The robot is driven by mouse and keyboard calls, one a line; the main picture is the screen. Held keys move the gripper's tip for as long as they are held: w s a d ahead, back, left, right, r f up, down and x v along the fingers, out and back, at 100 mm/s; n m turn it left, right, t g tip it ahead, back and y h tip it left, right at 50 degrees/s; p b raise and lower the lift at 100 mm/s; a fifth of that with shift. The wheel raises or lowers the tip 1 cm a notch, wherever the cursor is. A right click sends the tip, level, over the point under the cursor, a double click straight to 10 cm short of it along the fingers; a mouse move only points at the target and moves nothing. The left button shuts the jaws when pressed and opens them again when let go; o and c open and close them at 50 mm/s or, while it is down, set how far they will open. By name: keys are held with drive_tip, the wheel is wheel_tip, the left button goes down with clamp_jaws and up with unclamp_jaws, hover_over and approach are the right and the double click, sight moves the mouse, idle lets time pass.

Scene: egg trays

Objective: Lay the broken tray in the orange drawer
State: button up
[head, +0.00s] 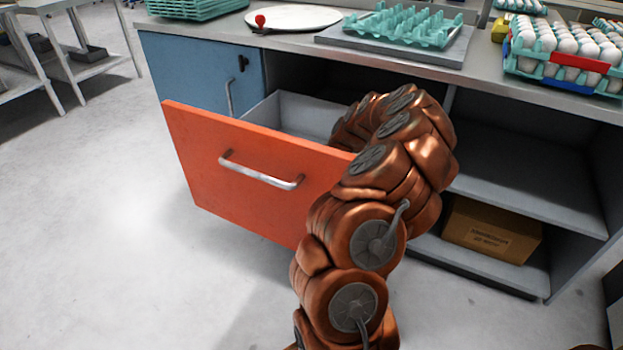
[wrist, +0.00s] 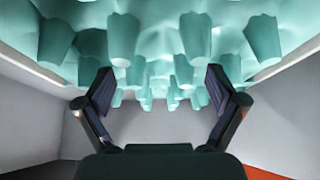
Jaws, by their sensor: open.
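The orange drawer (head: 245,180) is pulled out from the counter, and part of its grey inside shows behind the front panel. In the wrist view my gripper (wrist: 160,86) is open, its two fingers wide apart. A turquoise egg tray (wrist: 125,40) fills the top of that view, its cups between pale grey walls that look like the drawer's sides. I cannot tell whether the fingers touch it or how flat it lies, and no break is clear. In the head view my arm hides the gripper and this tray.
Another turquoise tray (head: 405,24) lies on a grey board on the counter (head: 490,72). Egg-filled trays (head: 570,52) stand at right, stacked empty trays (head: 195,8) at left, beside a white round board (head: 295,17). A cardboard box (head: 490,230) sits on the lower shelf.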

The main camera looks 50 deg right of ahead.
drive_tip(key=v, duration=1.2)
wheel_tip(320, 180, up, 38)
drive_tip(key=p, duration=1.6)
